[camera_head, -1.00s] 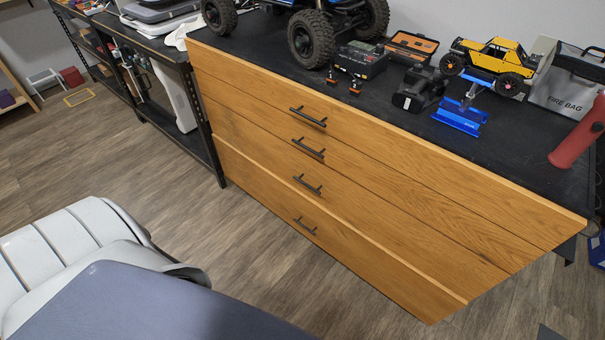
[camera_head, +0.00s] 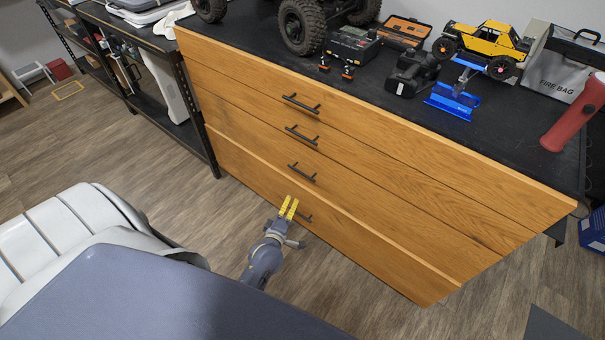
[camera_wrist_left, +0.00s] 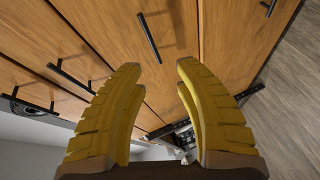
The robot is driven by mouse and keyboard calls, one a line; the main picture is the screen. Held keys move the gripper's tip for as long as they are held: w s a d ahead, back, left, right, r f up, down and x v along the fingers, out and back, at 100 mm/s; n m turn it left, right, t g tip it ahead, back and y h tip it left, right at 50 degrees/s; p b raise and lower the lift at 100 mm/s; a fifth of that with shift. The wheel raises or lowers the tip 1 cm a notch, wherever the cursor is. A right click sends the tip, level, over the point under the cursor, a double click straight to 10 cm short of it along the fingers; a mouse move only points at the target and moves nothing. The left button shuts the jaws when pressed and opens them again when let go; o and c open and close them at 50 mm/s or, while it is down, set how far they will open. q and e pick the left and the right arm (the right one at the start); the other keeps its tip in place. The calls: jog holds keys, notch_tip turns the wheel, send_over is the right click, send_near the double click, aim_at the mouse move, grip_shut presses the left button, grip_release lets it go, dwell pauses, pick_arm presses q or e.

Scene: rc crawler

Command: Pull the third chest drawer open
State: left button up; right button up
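The wooden chest has four drawers with dark bar handles. The third drawer (camera_head: 370,222) is closed or nearly so; its handle (camera_head: 301,172) is uncovered in the head view. My left gripper (camera_head: 289,206), with yellow fingers, is below that handle in the picture, partly covering the bottom handle (camera_head: 307,216). In the left wrist view the fingers (camera_wrist_left: 160,75) are apart with nothing between them. The third handle (camera_wrist_left: 150,37) shows beyond the fingertips, apart from them, running slantwise. My right gripper is out of view.
A pale edge between the third and bottom fronts suggests the bottom drawer (camera_head: 400,275) stands slightly out. The chest top (camera_head: 500,140) carries RC cars, tools and a fire bag (camera_head: 563,68). A grey-white seat-like object (camera_head: 80,225) is at left.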

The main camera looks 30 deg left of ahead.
pick_arm(q)
jog(key=r+n, duration=0.1)
jog(key=n, duration=0.1)
send_near(301, 173)
jog(key=shift+n+t, duration=0.3)
jog(key=x, duration=0.7)
jog(key=f+x, duration=0.1)
jog(key=x, duration=0.2)
jog(key=shift+w+a, duration=0.1)
grip_shut()
dwell(0.4)
